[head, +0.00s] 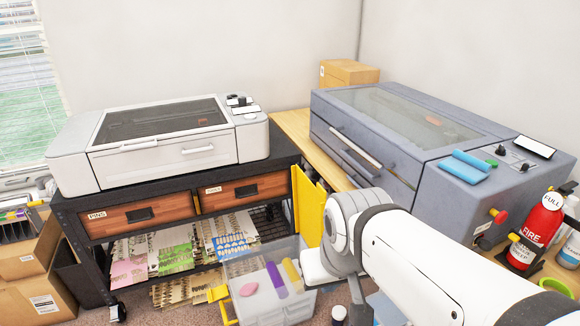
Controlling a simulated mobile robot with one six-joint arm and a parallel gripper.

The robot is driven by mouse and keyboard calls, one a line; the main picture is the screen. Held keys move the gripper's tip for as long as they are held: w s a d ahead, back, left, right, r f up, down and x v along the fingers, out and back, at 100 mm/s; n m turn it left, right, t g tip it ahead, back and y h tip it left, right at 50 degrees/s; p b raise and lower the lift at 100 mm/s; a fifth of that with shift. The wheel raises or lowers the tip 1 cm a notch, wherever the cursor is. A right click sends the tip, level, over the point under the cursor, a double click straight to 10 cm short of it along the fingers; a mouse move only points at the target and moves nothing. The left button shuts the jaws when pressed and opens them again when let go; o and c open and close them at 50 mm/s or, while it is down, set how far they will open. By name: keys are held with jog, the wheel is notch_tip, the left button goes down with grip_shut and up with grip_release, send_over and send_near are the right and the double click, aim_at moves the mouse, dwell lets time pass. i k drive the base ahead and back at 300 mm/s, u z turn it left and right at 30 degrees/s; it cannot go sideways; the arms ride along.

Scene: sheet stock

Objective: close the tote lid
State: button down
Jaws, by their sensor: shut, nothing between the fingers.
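The tote (268,311) is a clear, pale bin low at bottom centre, in front of the black rack. A pink oval piece, a purple strip and a yellow strip show in it or through it. A smaller yellow part (221,300) sticks out at the tote's left side. My white arm comes in from the lower right, and its wrist is beside the tote's right edge, below the yellow panel. My gripper's fingers are not visible.
A black rack (180,222) with two wooden drawers carries a white machine (165,143). A blue-grey machine (400,135) sits on the wooden bench at right. A fire extinguisher (540,232) stands at far right. Cardboard boxes (37,265) are at left.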

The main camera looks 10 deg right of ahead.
aim_at(311, 202)
jog(key=u, duration=0.15)
jog(key=i, duration=1.45)
jog(key=z, duration=0.5)
